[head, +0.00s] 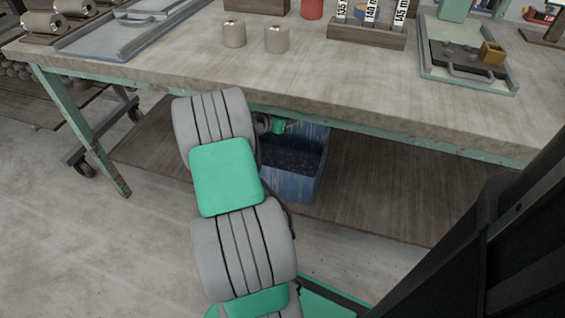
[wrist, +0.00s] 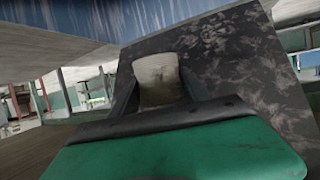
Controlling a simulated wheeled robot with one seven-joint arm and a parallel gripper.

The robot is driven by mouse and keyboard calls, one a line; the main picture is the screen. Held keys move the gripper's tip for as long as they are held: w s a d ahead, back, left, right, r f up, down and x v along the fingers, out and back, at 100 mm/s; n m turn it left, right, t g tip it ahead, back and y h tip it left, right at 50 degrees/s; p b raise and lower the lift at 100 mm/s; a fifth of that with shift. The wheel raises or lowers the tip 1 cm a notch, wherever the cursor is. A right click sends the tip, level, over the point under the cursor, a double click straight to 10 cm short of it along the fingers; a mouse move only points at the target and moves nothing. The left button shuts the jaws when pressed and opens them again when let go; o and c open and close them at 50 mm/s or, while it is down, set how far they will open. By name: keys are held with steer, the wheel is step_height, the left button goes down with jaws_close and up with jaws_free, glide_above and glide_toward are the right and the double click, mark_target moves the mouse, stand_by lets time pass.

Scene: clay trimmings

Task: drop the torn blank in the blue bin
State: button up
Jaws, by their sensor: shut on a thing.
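The blue bin (head: 322,165) stands on the lower shelf under the workbench, with dark material inside. In the wrist view its blue wall (wrist: 165,15) crosses the top and a dark speckled surface (wrist: 235,50) fills the right. My gripper (wrist: 160,98) is shut on a pale, short cylindrical blank (wrist: 157,72), which shows between the dark fingers. In the head view my arm hides the blank and most of the gripper; a green part of my wrist shows at the bin's upper left. I cannot make out the tear, or the blank's height above the contents.
The workbench top (head: 150,65) overhangs the bin closely. On it are two pale cylinders (head: 234,34) (head: 277,39), a wooden rack (head: 365,32) of labelled pieces, a green-edged tray (head: 462,75) and a grey tray (head: 110,38). The lower shelf (head: 390,205) is bare right of the bin.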

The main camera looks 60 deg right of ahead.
step_height(320, 180, down, 5)
steer(key=shift+r+b, duration=0.2)
steer(key=shift+b, duration=0.8)
steer(key=o, duration=1.7)
steer(key=shift+a, duration=0.1)
steer(key=p+v, duration=0.2)
steer(key=v, duration=0.5)
steer(key=shift+w+a, duration=0.1)
steer(key=shift+a, duration=0.2)
